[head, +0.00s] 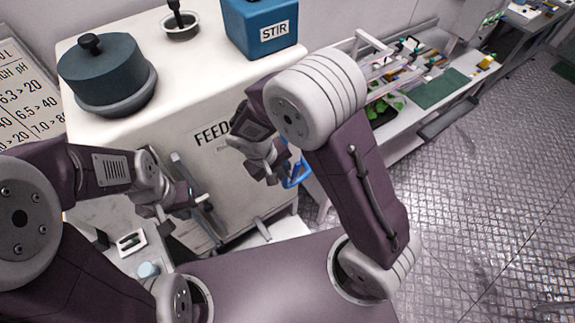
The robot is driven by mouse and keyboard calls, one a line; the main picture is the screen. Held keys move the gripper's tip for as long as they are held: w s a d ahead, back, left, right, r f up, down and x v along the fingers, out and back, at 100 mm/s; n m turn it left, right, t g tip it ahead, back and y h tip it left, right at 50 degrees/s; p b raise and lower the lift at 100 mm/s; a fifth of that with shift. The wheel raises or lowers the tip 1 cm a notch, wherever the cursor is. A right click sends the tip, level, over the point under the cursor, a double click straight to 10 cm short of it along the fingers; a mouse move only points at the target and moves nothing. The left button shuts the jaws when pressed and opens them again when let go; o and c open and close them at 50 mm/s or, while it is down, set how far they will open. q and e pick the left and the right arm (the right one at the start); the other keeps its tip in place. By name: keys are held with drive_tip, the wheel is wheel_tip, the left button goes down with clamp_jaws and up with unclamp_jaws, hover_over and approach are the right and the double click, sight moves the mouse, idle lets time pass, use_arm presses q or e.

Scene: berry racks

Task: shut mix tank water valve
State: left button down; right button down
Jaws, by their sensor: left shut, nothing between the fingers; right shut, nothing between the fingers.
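The white tank (150,135) labelled FEED stands in front of me, with a dark lidded pot and a blue STIR box on top. A blue handle (297,173), which looks like the water valve, sticks out low at the tank's right side. My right gripper (273,180) is shut and empty just left of the blue handle; I cannot tell whether they touch. Part of the handle is hidden behind the gripper. My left gripper (200,208) is shut and empty in front of the tank's lower left front, near a grey upright strip (190,178).
The dark pot (104,72), a small cup with a dark handle (181,26) and the STIR box (262,28) stand on the tank top. A cluttered bench (400,125) is at the right. Metal floor (480,200) lies open at the right.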

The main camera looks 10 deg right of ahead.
sight(293, 171)
use_arm(q)
drive_tip(key=shift+w+r+p, duration=0.15)
drive_tip(key=shift+r+p, duration=0.2)
drive_tip(key=shift+r, duration=0.35)
use_arm(e)
drive_tip(key=d, duration=0.1)
drive_tip(key=w+d, duration=0.1)
drive_tip(key=shift+w+d+f, duration=0.15)
drive_tip(key=shift+d+f, duration=0.05)
drive_tip(key=shift+d, duration=0.15)
drive_tip(key=shift+d, duration=0.2)
drive_tip(key=shift+w+d+b, duration=0.1)
drive_tip(key=shift+d+b, duration=0.2)
drive_tip(key=shift+b, duration=0.15)
use_arm(q)
drive_tip(key=shift+f, duration=0.3)
use_arm(e)
drive_tip(key=shift+r, duration=0.1)
